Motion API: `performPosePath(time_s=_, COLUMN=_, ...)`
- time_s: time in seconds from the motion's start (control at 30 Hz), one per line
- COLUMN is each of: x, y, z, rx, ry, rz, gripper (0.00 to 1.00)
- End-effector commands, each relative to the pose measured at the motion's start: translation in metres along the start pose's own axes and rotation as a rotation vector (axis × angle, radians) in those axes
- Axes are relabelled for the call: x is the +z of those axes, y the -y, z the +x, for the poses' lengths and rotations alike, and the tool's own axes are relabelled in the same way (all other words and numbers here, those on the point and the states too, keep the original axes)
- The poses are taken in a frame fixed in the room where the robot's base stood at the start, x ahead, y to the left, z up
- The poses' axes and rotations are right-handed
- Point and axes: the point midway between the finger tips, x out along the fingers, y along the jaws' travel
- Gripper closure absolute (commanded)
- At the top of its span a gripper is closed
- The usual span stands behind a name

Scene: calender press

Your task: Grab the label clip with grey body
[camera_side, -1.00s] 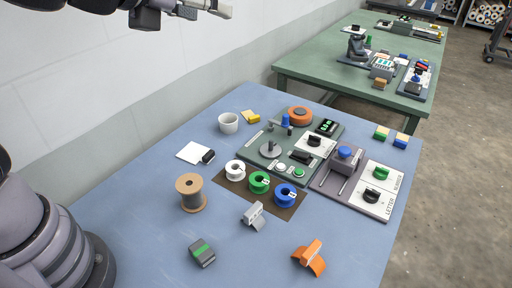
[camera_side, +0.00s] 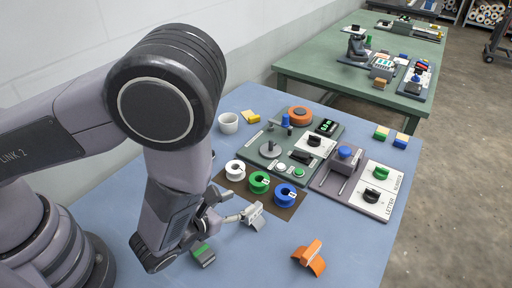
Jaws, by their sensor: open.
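The label clip with grey body (camera_side: 257,222) lies on the blue table in front of the dark mat with the spools. My gripper (camera_side: 238,212) is low over the table just left of the grey clip. Its fingers are open and point right, with a fingertip overlapping the clip's left upper part in the picture. I cannot tell whether they touch. An orange clip (camera_side: 309,257) of similar shape lies to the right and nearer the camera.
White (camera_side: 235,167), green (camera_side: 259,182) and blue (camera_side: 285,194) spools stand close behind the clip. A grey-green block (camera_side: 203,255) lies below my gripper. Control panels (camera_side: 345,165) stand behind right. The table's front right is clear around the orange clip.

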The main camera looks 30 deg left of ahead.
Motion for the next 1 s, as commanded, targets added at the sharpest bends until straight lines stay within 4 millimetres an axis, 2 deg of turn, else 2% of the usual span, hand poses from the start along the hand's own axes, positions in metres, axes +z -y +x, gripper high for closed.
performPosePath(time_s=0.03, x=-0.021, y=-0.001, z=0.008, rx=0.003, ry=-0.005, rz=0.006, gripper=0.5)
performPosePath(time_s=0.1, x=-0.041, y=-0.001, z=0.016, rx=0.002, ry=-0.002, rz=0.003, gripper=0.5)
performPosePath(time_s=0.2, x=-0.059, y=0.0, z=0.025, rx=0.002, ry=-0.001, rz=0.0, gripper=0.5)
performPosePath(time_s=0.27, x=-0.065, y=0.0, z=0.028, rx=0.002, ry=0.0, rz=-0.001, gripper=0.5)
performPosePath(time_s=0.53, x=-0.068, y=-0.001, z=0.055, rx=0.005, ry=0.0, rz=-0.003, gripper=0.5)
performPosePath(time_s=0.8, x=-0.068, y=-0.001, z=0.096, rx=0.006, ry=0.0, rz=-0.002, gripper=0.5)
performPosePath(time_s=1.0, x=-0.067, y=-0.001, z=0.104, rx=0.004, ry=-0.001, rz=0.0, gripper=0.5)
